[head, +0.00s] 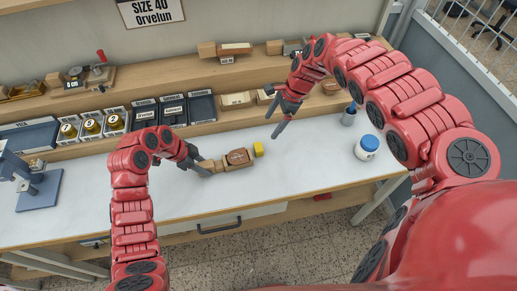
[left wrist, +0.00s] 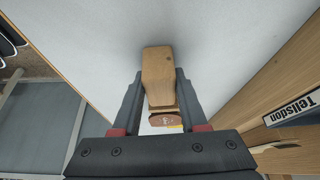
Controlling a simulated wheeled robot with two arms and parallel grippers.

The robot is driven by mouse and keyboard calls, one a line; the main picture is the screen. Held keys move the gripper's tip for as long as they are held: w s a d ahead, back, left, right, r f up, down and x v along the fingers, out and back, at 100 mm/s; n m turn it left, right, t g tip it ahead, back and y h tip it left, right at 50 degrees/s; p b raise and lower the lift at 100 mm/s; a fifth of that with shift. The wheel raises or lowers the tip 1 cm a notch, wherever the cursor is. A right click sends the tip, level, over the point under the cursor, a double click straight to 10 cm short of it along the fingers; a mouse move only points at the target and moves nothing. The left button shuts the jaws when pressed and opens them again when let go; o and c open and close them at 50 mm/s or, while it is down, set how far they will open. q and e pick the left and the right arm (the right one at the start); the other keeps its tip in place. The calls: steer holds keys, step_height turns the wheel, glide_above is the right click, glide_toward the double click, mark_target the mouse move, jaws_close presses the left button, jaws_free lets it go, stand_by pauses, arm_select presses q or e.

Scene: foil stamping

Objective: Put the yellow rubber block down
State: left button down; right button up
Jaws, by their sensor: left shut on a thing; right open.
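The yellow rubber block (head: 258,149) is at the right end of a wooden piece with a reddish-brown patch (head: 238,157), on or just above the white table. I cannot tell whether they touch. My left gripper (head: 207,169) is shut on the wooden piece near its left end. In the left wrist view its wood (left wrist: 157,75) sits between the fingers (left wrist: 159,95), with a brown part and a sliver of yellow below. My right gripper (head: 279,116) is open and empty, above the table behind the yellow block and apart from it.
A white jar with a blue lid (head: 367,147) and a dark cup (head: 349,116) stand to the right. A blue-grey press (head: 38,188) stands at the left. Trays and wooden blocks line the back shelves. The table's front right (head: 310,175) is clear.

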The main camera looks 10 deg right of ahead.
mark_target(260, 146)
steer(key=x, duration=0.6)
steer(key=shift+s+f, duration=0.3)
steer(key=shift+f, duration=0.1)
steer(key=x, duration=0.4)
steer(key=shift+s+a, duration=0.2)
steer(key=shift+f, duration=0.55)
jaws_close()
step_height(260, 146, up, 10)
steer(key=d, duration=0.1)
steer(key=s+d+n+g, duration=0.2)
steer(key=s+d+n, duration=0.25)
steer(key=d, duration=0.65)
step_height(260, 146, down, 5)
steer(key=shift+s+a+f, duration=0.1)
steer(key=shift+s+f, duration=0.05)
steer(key=shift+f, duration=0.1)
step_height(260, 146, down, 3)
steer(key=shift+f, duration=0.15)
steer(key=shift+f+h, duration=0.3)
steer(key=shift+f, duration=0.15)
